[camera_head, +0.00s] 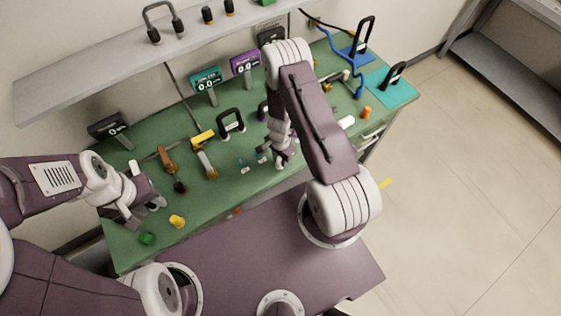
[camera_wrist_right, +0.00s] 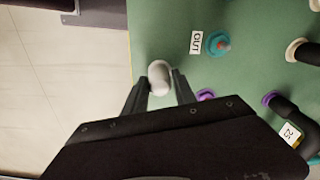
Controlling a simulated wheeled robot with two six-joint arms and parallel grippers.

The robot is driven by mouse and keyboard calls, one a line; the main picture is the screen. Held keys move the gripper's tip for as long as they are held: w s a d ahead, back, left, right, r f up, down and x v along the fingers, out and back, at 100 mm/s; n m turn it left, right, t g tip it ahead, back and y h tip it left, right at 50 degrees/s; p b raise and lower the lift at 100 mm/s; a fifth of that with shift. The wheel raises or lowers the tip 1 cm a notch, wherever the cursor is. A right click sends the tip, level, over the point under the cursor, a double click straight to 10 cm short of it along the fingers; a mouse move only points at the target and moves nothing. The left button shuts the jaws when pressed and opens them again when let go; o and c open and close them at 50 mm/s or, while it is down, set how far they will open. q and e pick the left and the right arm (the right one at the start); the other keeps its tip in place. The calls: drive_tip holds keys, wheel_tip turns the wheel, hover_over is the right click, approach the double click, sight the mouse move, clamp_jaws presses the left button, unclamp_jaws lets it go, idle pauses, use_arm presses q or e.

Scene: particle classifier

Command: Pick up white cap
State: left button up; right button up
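The white cap (camera_wrist_right: 160,78) shows in the right wrist view as a small rounded white piece near the table's edge. My right gripper (camera_wrist_right: 161,84) has its two dark fingers apart, one on each side of the cap; I cannot tell whether they touch it.
In the right wrist view a teal ring with a red centre (camera_wrist_right: 218,44) lies near an OUT label (camera_wrist_right: 196,42), and a purple ring (camera_wrist_right: 205,95) is just right of the fingers. A yellow piece (camera_head: 177,221) and a green piece (camera_head: 147,238) lie at the table's front left.

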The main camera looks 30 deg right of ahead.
drive_tip(key=shift+a, duration=0.1)
clamp_jaws()
wheel_tip(320, 180, up, 18)
drive_tip(key=p, duration=1.8)
wheel_tip(320, 180, up, 10)
drive_tip(key=b, duration=0.2)
hover_over(280, 158)
